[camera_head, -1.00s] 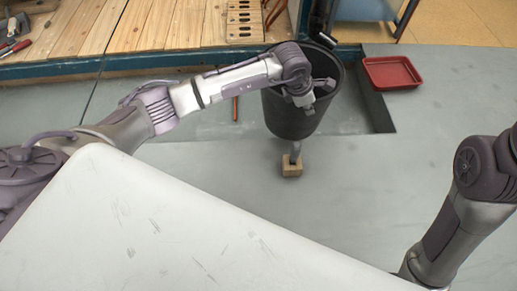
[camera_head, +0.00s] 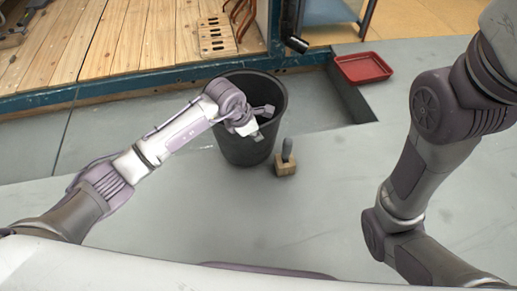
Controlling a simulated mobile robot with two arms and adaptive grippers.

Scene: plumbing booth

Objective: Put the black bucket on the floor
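The black bucket (camera_head: 236,149) stands upright left of centre, with its open top toward me. I cannot tell whether its bottom touches the grey floor (camera_head: 330,215). My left gripper (camera_head: 263,122) overlaps the bucket's right side below the rim. Its two fingers show as small grey pieces. I cannot tell whether they grip the bucket's wall or stand apart from it. My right arm shows on the right, but its gripper is out of the frame.
A small wooden block (camera_head: 285,168) with an upright grey piece (camera_head: 287,149) stands just right of the bucket. A red tray (camera_head: 363,68) lies at the back right. A blue-edged wooden platform (camera_head: 110,55) runs behind. Grey floor is clear in front.

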